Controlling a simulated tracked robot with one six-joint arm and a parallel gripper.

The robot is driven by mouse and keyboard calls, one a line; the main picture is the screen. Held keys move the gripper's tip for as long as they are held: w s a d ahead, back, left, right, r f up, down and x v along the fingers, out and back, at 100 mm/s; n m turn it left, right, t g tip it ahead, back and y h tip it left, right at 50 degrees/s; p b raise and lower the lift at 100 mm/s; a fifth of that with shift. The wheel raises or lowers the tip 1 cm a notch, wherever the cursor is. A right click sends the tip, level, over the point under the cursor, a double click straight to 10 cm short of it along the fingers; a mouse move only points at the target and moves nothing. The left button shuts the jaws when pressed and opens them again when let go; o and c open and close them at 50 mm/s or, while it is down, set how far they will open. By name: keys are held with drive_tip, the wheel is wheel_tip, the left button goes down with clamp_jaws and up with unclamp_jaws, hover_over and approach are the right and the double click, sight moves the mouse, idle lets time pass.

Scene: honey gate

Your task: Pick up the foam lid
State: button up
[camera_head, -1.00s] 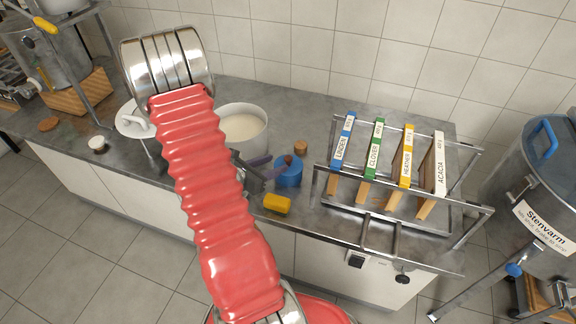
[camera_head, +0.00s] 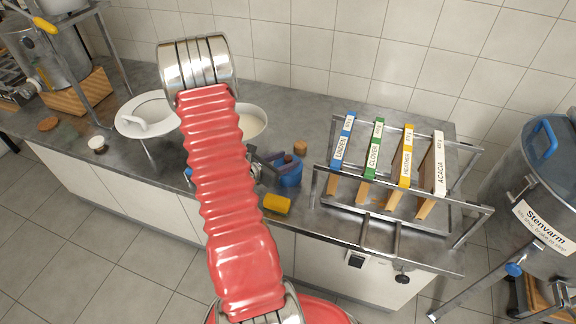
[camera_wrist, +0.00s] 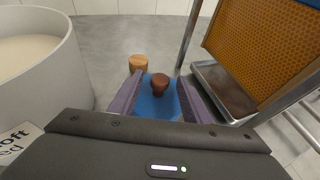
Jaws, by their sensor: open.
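A white round lid with a raised handle (camera_head: 147,115) sits on a thin stand at the left of the counter. A blue round piece (camera_head: 290,178) with a brown knob stands near the counter's front edge. The frames do not make clear which of these is the foam lid. My gripper (camera_head: 276,162) is over the blue piece. In the wrist view, the open purple fingers of my gripper (camera_wrist: 158,92) reach either side of the brown knob (camera_wrist: 160,82), with the blue top (camera_wrist: 158,106) below. No grip on it shows.
A white pot of pale honey (camera_head: 252,122) stands left of my gripper. A cork-coloured piece (camera_head: 300,147) is just behind the blue piece, and a yellow block (camera_head: 277,203) is in front. A metal rack (camera_head: 450,232) with labelled frames stands close on the right.

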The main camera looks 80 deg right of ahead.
sight(287, 158)
drive_tip(key=shift+s+d+f, duration=0.25)
drive_tip(key=shift+d, duration=0.3)
drive_tip(key=shift+c, duration=0.6)
clamp_jaws()
drive_tip(key=shift+r, duration=0.2)
drive_tip(key=shift+r, duration=4.85)
